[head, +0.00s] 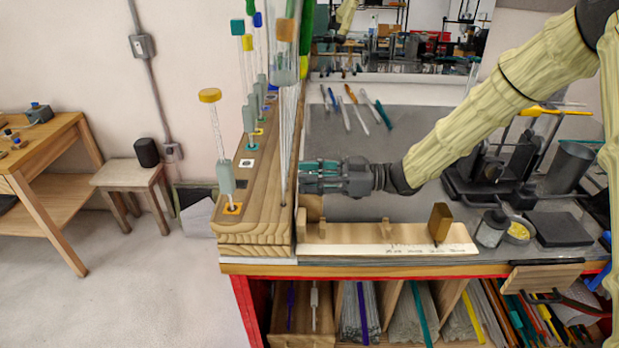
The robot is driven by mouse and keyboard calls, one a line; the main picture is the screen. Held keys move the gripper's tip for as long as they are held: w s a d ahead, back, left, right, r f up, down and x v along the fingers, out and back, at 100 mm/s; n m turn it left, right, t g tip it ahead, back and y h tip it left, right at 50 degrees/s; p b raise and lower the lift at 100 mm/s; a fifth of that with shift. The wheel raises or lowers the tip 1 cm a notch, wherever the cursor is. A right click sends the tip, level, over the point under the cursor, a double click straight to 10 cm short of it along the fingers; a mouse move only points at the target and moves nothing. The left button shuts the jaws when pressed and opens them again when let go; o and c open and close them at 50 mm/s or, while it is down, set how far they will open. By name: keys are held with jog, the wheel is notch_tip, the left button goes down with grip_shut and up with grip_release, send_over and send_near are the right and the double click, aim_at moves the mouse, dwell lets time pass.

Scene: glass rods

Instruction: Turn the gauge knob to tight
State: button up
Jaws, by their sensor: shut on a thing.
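My gripper (304,177) points left, with its teal-padded fingers level, at the right side of the tall wooden rod stand (262,215). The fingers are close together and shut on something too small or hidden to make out. A wooden gauge board (375,234) with a pale marked scale lies along the bench's front edge, lower in the picture than my gripper. A brown wooden block (440,224) stands upright near its right end, apart from my gripper. I cannot pick out the gauge knob or read its setting.
Upright glass rods with coloured ends stand in the stand, close to my fingers. A jar (492,229), a yellow-filled dish (518,231) and a dark block (558,228) sit at the right. Several pens (346,113) lie behind. The grey bench middle is fairly clear.

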jog(key=o, duration=1)
jog(key=d, duration=1.2)
jog(key=shift+w+d, duration=0.1)
jog(key=shift+w, duration=0.05)
jog(key=shift+r, duration=0.1)
